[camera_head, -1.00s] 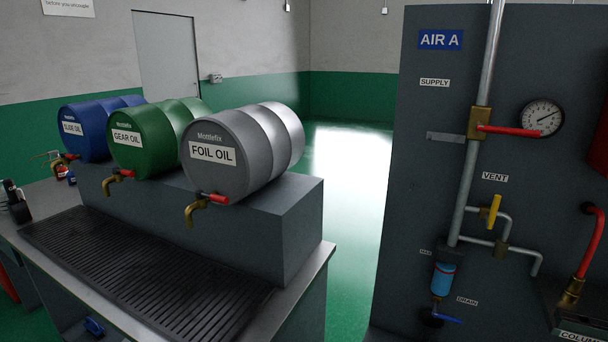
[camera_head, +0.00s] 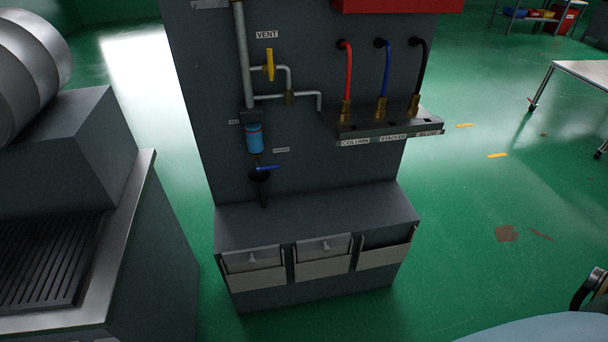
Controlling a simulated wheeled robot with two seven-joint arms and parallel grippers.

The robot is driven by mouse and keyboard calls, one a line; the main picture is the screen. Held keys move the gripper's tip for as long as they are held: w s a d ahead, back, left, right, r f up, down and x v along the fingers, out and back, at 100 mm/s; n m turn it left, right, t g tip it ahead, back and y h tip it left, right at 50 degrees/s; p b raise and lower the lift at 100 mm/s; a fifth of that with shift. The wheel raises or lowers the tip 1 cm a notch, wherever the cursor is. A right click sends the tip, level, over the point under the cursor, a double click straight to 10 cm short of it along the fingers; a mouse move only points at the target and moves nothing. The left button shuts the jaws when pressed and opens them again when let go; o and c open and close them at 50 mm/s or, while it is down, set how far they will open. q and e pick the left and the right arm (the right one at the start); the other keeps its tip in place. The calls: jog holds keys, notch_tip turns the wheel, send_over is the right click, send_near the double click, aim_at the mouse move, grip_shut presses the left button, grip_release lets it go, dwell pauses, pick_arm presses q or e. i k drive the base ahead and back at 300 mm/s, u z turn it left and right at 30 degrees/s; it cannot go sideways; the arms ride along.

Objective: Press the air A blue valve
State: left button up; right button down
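The blue valve handle (camera_head: 267,168) sits low on the dark grey air panel (camera_head: 205,120), at the DRAIN label (camera_head: 281,150). It points to the right from a dark fitting below the blue filter bowl (camera_head: 254,138). The yellow VENT valve (camera_head: 270,65) is above it on the grey pipework. The AIR A sign is out of view now. Neither of my grippers is in view.
A grey cabinet ledge (camera_head: 315,215) with bins juts out below the valve. The drum bench with its grated tray (camera_head: 50,262) stands at left. Red, blue and black hoses rise from a shelf (camera_head: 390,127) at right.

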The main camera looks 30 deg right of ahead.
aim_at(258, 168)
jog(key=u, duration=0.2)
jog(key=k, duration=0.25)
jog(key=z, duration=1.65)
jog(key=i, duration=0.85)
jog(key=u, duration=0.75)
jog(key=i, duration=0.65)
jog(key=z, duration=0.7)
jog(key=k, duration=0.55)
jog(key=u, duration=1.4)
